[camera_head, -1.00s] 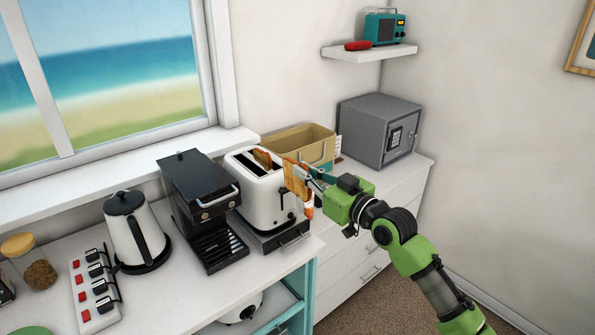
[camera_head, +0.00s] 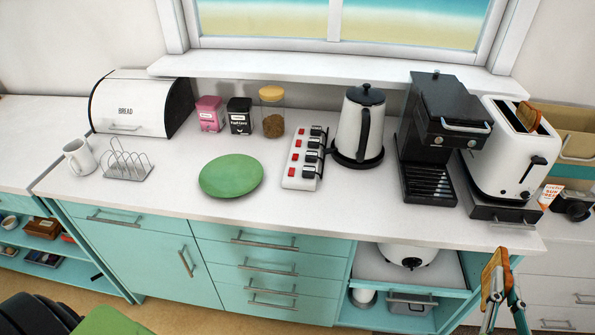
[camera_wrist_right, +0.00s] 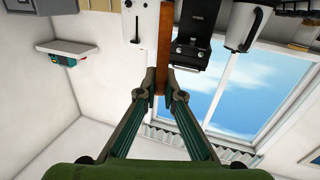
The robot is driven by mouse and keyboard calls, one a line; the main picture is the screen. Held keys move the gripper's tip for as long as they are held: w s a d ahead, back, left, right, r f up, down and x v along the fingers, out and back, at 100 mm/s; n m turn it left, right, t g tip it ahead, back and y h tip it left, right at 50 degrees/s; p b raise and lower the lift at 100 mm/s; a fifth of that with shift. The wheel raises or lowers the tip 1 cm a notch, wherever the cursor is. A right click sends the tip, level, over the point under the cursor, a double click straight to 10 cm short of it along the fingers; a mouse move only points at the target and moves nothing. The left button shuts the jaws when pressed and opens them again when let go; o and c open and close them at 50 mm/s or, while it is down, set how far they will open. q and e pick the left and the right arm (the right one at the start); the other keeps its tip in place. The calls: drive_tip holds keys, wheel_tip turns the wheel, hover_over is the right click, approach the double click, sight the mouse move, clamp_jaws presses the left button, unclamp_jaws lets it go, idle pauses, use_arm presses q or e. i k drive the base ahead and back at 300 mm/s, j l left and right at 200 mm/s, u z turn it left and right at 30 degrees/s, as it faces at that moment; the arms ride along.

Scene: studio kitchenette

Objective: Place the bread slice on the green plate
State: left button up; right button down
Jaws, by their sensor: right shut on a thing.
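The green plate (camera_head: 231,176) lies flat and empty on the white counter, left of centre in the head view. My right gripper (camera_head: 496,296) is at the lower right, shut on a toasted bread slice (camera_head: 493,270) with brown crust. The slice stands on edge, in front of the counter's front edge and far to the right of the plate. In the right wrist view the slice (camera_wrist_right: 164,48) shows edge-on between the fingertips (camera_wrist_right: 161,88). Another bread slice (camera_head: 529,117) sticks out of the white toaster (camera_head: 508,160). My left gripper is not in view.
Right of the plate stand a switched power strip (camera_head: 303,160), a kettle (camera_head: 360,125) and a black coffee machine (camera_head: 445,130). A toast rack (camera_head: 127,165), mug (camera_head: 79,157) and bread box (camera_head: 135,105) are to the left. Jars (camera_head: 272,112) stand behind. Counter around the plate is clear.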

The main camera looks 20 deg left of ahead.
sight(232, 188)
drive_tip(key=j+u, duration=0.1)
drive_tip(key=u, duration=0.9)
drive_tip(key=j+u, duration=0.2)
drive_tip(key=u, duration=0.25)
drive_tip(key=j, duration=0.6)
drive_tip(key=i+j+u, duration=0.15)
drive_tip(key=j, duration=0.45)
